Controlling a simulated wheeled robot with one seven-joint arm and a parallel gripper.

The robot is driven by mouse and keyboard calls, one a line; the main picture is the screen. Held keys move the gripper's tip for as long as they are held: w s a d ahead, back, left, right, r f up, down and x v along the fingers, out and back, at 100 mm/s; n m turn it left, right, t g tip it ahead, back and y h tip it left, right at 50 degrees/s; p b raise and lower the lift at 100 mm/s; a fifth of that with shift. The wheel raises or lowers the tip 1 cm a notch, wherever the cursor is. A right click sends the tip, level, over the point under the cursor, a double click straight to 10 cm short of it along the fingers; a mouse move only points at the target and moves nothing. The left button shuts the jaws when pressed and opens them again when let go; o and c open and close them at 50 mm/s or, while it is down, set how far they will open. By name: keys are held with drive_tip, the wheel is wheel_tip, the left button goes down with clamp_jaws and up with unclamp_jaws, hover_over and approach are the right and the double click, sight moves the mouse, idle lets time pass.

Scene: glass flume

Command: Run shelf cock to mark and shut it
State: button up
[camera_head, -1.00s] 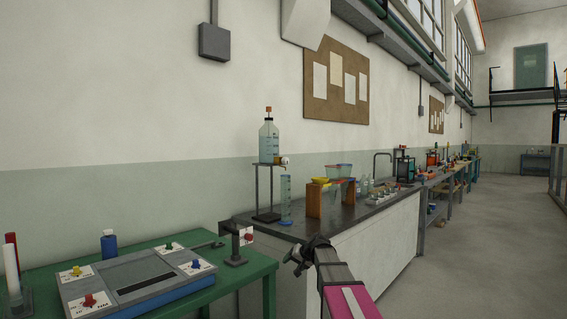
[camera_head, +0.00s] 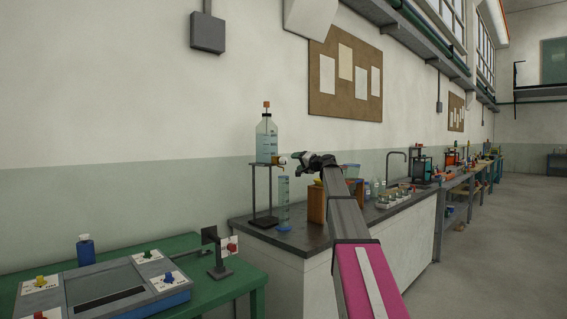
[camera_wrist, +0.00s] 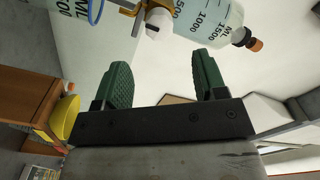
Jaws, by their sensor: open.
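A clear bottle (camera_head: 266,145) with graduations and an orange cap stands on a stand shelf (camera_head: 262,165), with liquid in it. The cock (camera_head: 283,160) sticks out at its lower right. In the wrist view the cock (camera_wrist: 158,20) shows a yellow body and a pale round end with a dark bar. A graduated cylinder (camera_head: 284,202) with a blue base stands below the cock; part of it shows in the wrist view (camera_wrist: 80,8). My gripper (camera_head: 302,158) is open and empty, just right of the cock. Its green fingers (camera_wrist: 164,65) point at the cock, apart from it. The liquid level in the cylinder is unclear.
An orange-brown stand (camera_head: 317,203) with a yellow bowl (camera_wrist: 64,118) is beside the cylinder, partly behind my arm. The dark bench top (camera_head: 300,238) carries small bottles and a tap farther right. A green table (camera_head: 225,285) with a control box (camera_head: 110,285) is at the left.

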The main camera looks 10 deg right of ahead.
sight(285, 161)
drive_tip(key=x, duration=1)
drive_tip(key=shift+f, duration=0.1)
drive_tip(key=c, duration=0.9)
